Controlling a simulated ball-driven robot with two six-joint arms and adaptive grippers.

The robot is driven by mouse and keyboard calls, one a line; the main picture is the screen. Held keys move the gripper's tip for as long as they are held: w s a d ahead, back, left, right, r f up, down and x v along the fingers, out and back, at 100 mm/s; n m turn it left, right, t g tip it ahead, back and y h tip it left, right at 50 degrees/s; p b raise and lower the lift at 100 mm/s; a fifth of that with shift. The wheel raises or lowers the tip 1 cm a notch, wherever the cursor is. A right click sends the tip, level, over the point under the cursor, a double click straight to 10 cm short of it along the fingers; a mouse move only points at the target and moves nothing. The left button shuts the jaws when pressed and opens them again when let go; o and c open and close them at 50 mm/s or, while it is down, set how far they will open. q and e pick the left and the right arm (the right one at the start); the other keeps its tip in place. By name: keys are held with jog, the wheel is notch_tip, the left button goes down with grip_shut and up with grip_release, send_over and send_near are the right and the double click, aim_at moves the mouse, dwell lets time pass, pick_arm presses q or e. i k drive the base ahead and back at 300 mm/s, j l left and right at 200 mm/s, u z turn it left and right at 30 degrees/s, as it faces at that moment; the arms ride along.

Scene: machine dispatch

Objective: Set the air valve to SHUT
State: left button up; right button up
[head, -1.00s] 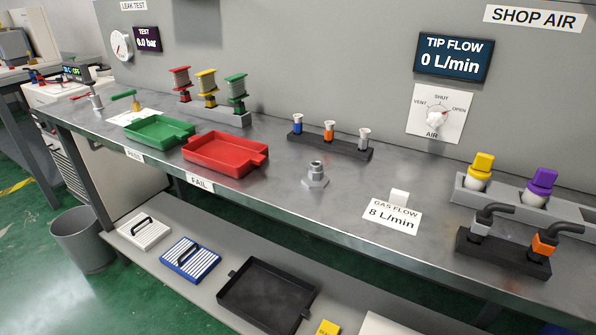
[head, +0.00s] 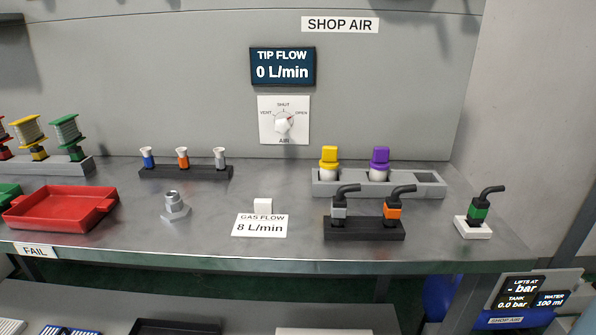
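The air valve is a white knob (head: 283,125) on a white square plate (head: 264,137) on the grey back wall. The plate reads VENT at left, SHUT at top, OPEN at right and AIR below. A small red mark at the knob's upper right seems to point toward OPEN, but it is tiny. The display (head: 283,67) above it reads TIP FLOW 0 L/min. Neither of my grippers is in view, and nothing touches the knob.
Below the valve, the metal bench (head: 290,178) has clear room. A dark rack of small tips (head: 186,173) stands left, a grey rack with yellow and purple caps (head: 405,187) right. A GAS FLOW card (head: 260,226) and a hex fitting (head: 174,206) sit nearer the front.

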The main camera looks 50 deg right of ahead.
aim_at(282, 125)
jog(key=k+z, duration=0.5)
jog(key=k, duration=0.2)
jog(key=z, duration=2.2)
jog(key=k+u, duration=0.1)
jog(key=u, duration=1.4)
